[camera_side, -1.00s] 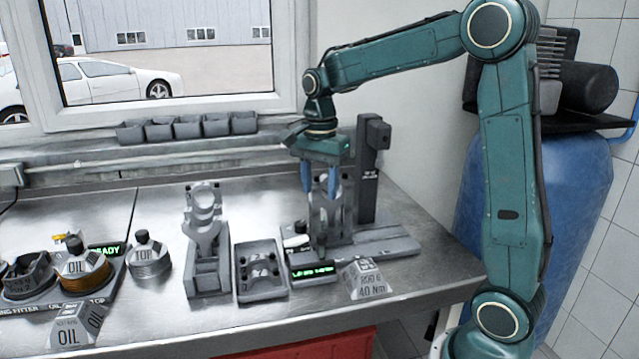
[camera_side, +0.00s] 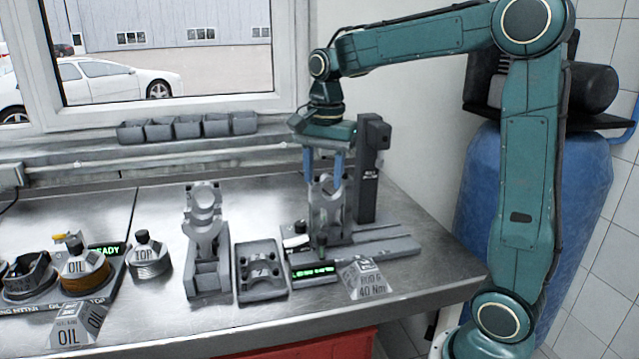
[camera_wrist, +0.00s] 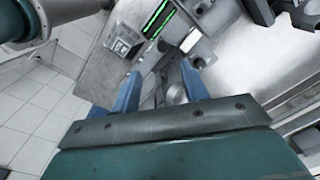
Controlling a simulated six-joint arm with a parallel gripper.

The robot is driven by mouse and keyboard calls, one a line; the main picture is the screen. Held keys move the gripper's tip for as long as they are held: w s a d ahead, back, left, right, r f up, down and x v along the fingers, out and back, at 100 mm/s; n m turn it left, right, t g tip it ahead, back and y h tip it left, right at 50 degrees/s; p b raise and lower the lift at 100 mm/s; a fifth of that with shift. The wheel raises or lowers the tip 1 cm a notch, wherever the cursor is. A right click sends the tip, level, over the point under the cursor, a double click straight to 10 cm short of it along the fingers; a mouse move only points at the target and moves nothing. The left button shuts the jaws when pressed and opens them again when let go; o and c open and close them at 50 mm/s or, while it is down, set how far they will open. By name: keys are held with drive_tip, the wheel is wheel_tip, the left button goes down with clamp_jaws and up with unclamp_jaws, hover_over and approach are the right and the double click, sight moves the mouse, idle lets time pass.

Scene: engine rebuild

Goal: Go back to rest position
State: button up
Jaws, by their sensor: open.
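My gripper (camera_side: 323,168) is open, its two blue fingers pointing down above the grey press-like station (camera_side: 378,240) at the right of the bench. A grey metal part with a ring, like a connecting rod (camera_side: 328,205), stands upright in that station just below the fingers. In the wrist view the gripper's blue fingers (camera_wrist: 160,90) are spread apart with nothing clasped between them. The station's green display (camera_side: 314,270) is lit; its text is too small to read.
A dark column (camera_side: 368,175) stands close behind the gripper. Another rod in a holder (camera_side: 207,250), a grey block (camera_side: 261,272), a 40 Nm sign (camera_side: 366,280) and an oil pot (camera_side: 84,268) stand on the bench. Grey bins (camera_side: 188,127) line the window sill.

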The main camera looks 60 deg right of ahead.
drive_tip(key=s+a+n+t, duration=0.2)
drive_tip(key=s+a+n, duration=0.2)
drive_tip(key=s+n, duration=0.4)
drive_tip(key=s+a+f+n+t, duration=0.1)
drive_tip(key=s+a+n+t, duration=0.2)
drive_tip(key=s+a+n, duration=0.2)
drive_tip(key=shift+s+n, duration=1.7)
drive_tip(key=shift+s, duration=0.8)
drive_tip(key=shift+a, duration=0.1)
